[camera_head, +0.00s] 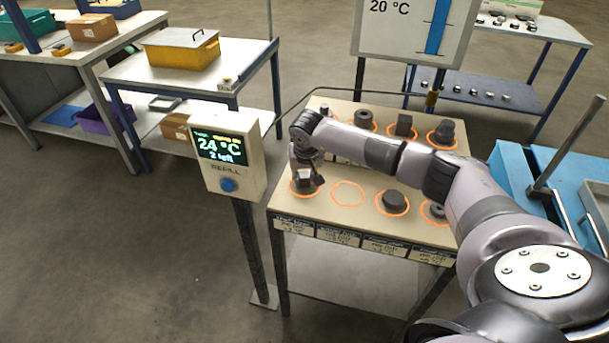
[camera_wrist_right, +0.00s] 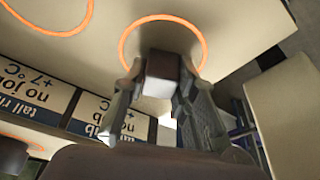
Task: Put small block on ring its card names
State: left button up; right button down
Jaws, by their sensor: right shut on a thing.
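My right gripper (camera_head: 306,182) is over the front-left orange ring (camera_head: 293,190) of the beige table. It is shut on a small grey block, which shows between the fingers in the right wrist view (camera_wrist_right: 162,75). There the block overlaps an orange ring (camera_wrist_right: 125,40). I cannot tell whether it touches the table. The ring to its right (camera_head: 348,194) is empty. White cards (camera_head: 338,235) line the front edge; their print is too small to read in the head view. In the right wrist view, one card (camera_wrist_right: 32,90) reads partly "tall", "no" and "+7 °C". My left gripper is not in view.
Dark parts (camera_head: 393,201) stand on other rings, including several along the back row. A display box (camera_head: 230,160) reading 24 °C stands on a post at the left. A white sign (camera_head: 415,30) with 20 °C rises behind. Blue equipment (camera_head: 515,170) is at the right.

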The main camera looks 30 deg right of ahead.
jog(key=c, duration=1.3)
grip_release()
jog(key=shift+f, duration=0.1)
